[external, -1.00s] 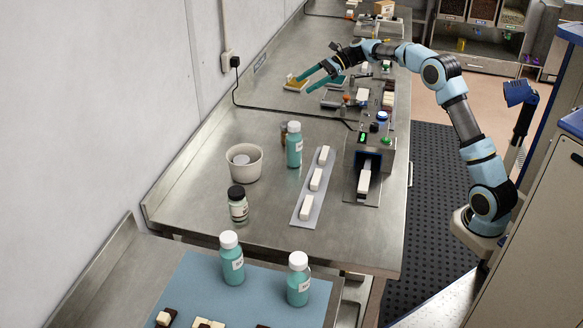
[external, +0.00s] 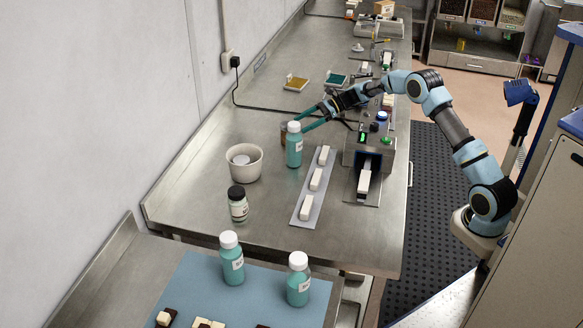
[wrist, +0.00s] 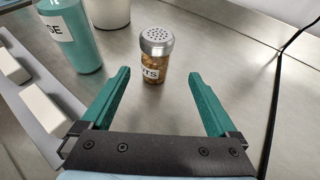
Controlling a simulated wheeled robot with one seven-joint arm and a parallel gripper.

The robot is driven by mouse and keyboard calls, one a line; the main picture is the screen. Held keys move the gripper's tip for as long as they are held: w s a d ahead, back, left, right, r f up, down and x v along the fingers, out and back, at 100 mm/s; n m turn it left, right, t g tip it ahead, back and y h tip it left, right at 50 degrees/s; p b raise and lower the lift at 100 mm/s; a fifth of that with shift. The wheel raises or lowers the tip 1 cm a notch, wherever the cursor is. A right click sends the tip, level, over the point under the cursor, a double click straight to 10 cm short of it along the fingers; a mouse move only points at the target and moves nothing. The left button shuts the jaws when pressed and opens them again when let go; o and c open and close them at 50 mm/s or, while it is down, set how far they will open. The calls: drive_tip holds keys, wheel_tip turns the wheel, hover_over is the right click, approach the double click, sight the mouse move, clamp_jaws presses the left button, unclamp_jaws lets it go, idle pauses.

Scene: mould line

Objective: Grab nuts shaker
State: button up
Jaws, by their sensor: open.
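The nuts shaker (wrist: 154,60) stands upright on the steel bench in the wrist view. It has a perforated metal lid, clear sides with brown contents, and a label whose end reads "TS". In the external view only a brown strip of the shaker (external: 284,135) shows, mostly behind a teal bottle. My gripper (wrist: 161,75) is open, its two green fingers pointing at the shaker. The shaker lies between the lines of the fingers, just past the tips, and I see no contact. In the external view my gripper (external: 301,121) is low over the bench behind the teal bottle.
The teal bottle (external: 294,147) with a white cap stands close to the shaker. A white tub (external: 247,164) and a dark-capped jar (external: 239,206) stand nearby. A strip with white blocks (external: 300,218) lies to the right. A black cable (wrist: 275,105) runs along the bench.

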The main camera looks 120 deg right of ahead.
sight(286, 131)
drive_tip(key=shift+x, duration=1.25)
drive_tip(key=w+p, duration=0.1)
drive_tip(key=w, duration=0.2)
drive_tip(key=w+p, duration=0.1)
drive_tip(key=shift+w+f+p, duration=0.3)
drive_tip(key=shift+w, duration=0.05)
drive_tip(key=shift+w+d+f, duration=0.25)
drive_tip(key=shift+w, duration=0.1)
drive_tip(key=shift+c, duration=0.2)
clamp_jaws()
